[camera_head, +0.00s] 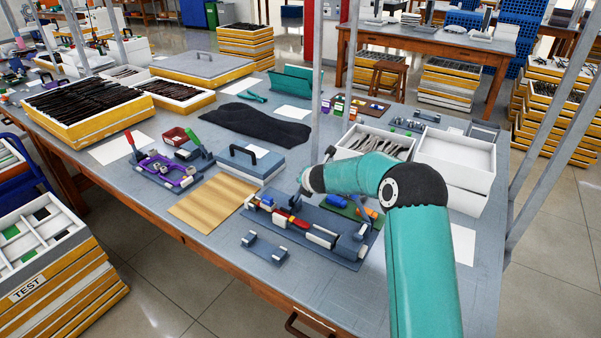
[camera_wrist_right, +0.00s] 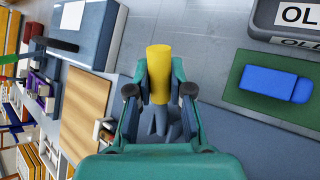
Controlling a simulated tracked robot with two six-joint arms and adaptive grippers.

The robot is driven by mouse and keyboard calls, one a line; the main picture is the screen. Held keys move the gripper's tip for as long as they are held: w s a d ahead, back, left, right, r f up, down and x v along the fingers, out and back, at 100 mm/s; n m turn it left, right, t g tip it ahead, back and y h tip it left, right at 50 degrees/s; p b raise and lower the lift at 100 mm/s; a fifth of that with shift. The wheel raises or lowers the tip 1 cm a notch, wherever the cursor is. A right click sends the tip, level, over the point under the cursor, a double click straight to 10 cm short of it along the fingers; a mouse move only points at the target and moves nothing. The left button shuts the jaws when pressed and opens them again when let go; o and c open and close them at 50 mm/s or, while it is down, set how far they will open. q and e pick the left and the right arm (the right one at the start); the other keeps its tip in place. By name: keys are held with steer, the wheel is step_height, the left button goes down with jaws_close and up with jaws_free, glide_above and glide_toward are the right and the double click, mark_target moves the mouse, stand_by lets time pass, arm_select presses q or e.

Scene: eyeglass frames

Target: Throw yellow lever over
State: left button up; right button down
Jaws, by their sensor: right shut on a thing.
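The yellow lever shows in the right wrist view as a yellow cylindrical handle (camera_wrist_right: 158,62), sitting between the two fingers of my right gripper (camera_wrist_right: 158,90). The fingers are shut on it. In the head view my teal right arm reaches in from the lower right, and its gripper (camera_head: 299,196) is over the grey fixture plate (camera_head: 350,247) on the workbench. The lever cannot be made out clearly there. My left gripper is in neither view.
A red and white part (camera_head: 300,226) lies on the fixture. A blue-grey box with a black handle (camera_head: 250,160) and a wooden board (camera_head: 212,202) are to its left. A green mat with a blue block (camera_wrist_right: 275,84) is close by. White bins (camera_head: 455,170) stand to the right.

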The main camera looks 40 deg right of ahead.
steer(key=shift+s+d+f, duration=0.1)
steer(key=shift+d+f, duration=0.1)
steer(key=shift+d, duration=0.05)
steer(key=c, duration=1)
jaws_free()
steer(key=shift+f, duration=0.1)
steer(key=shift+c, duration=0.2)
steer(key=shift+a, duration=0.1)
steer(key=shift+s+a+r, duration=0.2)
steer(key=shift+r, duration=0.35)
steer(key=v, duration=1)
steer(key=shift+s+r, duration=0.15)
steer(key=shift+s, duration=0.2)
steer(key=shift+a, duration=0.1)
